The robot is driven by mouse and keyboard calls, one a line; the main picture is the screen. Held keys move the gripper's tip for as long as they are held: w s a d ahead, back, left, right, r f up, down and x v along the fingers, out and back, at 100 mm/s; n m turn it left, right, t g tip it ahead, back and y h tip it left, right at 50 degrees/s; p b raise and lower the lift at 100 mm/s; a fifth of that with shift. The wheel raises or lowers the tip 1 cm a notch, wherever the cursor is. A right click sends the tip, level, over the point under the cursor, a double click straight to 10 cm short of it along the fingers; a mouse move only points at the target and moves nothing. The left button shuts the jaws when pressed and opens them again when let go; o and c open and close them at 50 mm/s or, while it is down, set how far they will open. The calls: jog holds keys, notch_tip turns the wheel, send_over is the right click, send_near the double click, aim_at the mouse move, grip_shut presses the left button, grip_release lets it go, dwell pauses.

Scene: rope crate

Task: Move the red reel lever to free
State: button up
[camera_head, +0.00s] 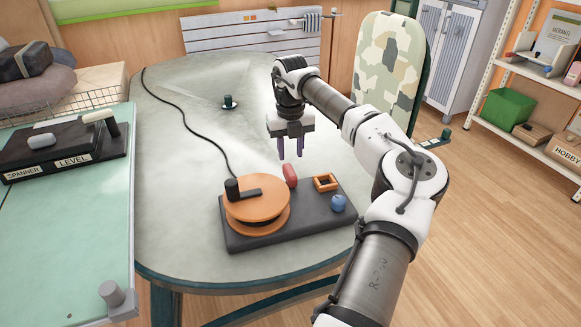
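An orange reel (257,206) with a black crank and knob on top sits on a dark base plate (290,229) at the front of the grey-green table (190,150). The red lever (290,175) is a short, rounded red piece beside the reel, near the back of the plate. I cannot read any position marks for it. An orange square frame (325,182) and a blue ball (338,203) are on the plate's right side. My gripper (291,156) points down above and behind the red lever, apart from it. Its two purple fingers are spread, with nothing between them.
A black cable (197,131) runs from the reel across the table. A small dark green fixture (229,103) stands farther back. The table's middle left is otherwise clear.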

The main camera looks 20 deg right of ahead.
aim_at(290, 170)
notch_tip(290, 170, up, 6)
jog(key=shift+f, duration=0.1)
dwell(0.4)
